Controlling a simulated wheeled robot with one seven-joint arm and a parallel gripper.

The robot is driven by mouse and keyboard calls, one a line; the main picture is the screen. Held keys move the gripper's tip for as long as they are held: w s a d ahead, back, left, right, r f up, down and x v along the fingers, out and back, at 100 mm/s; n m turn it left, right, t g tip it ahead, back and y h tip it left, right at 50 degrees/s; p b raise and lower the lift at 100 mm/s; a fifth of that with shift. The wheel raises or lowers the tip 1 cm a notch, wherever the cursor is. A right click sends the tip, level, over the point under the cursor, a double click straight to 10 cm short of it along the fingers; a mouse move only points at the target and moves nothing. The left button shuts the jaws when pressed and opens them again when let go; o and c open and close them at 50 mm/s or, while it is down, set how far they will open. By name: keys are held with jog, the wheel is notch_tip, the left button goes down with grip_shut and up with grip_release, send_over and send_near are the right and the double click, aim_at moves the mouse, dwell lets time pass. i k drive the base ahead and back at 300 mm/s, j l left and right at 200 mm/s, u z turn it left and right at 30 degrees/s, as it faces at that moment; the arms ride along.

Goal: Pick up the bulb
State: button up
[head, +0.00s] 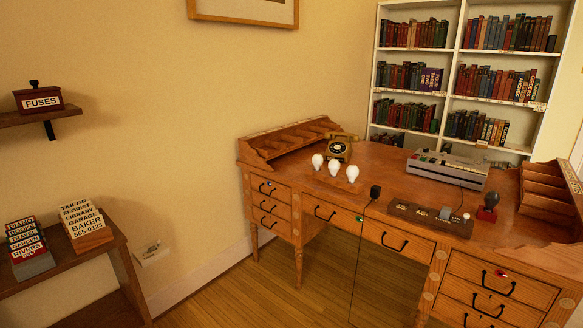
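Three white bulbs stand upright in a row near the back left of the wooden desk (400,180): a left bulb (317,161), a middle bulb (333,167) and a right bulb (352,173). A dark, bulb-shaped thing (490,199) sits on a small red base (487,213) at the desk's right front. I cannot tell whether it is a bulb. The frame does not show which one is the task's bulb. My gripper is not in view.
A gold rotary phone (338,148) stands behind the bulbs. A grey machine (447,169) and a dark wooden strip (430,217) lie to the right. A black plug (375,192) with a hanging cord is at the desk's front edge. A side shelf (75,258) stands at left.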

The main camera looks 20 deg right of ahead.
aim_at(352, 171)
jog(key=i+z, duration=0.1)
jog(key=i, duration=0.5)
jog(key=i+j, duration=0.15)
jog(key=i, duration=0.5)
jog(key=i+j+z, duration=0.15)
jog(key=i, duration=0.45)
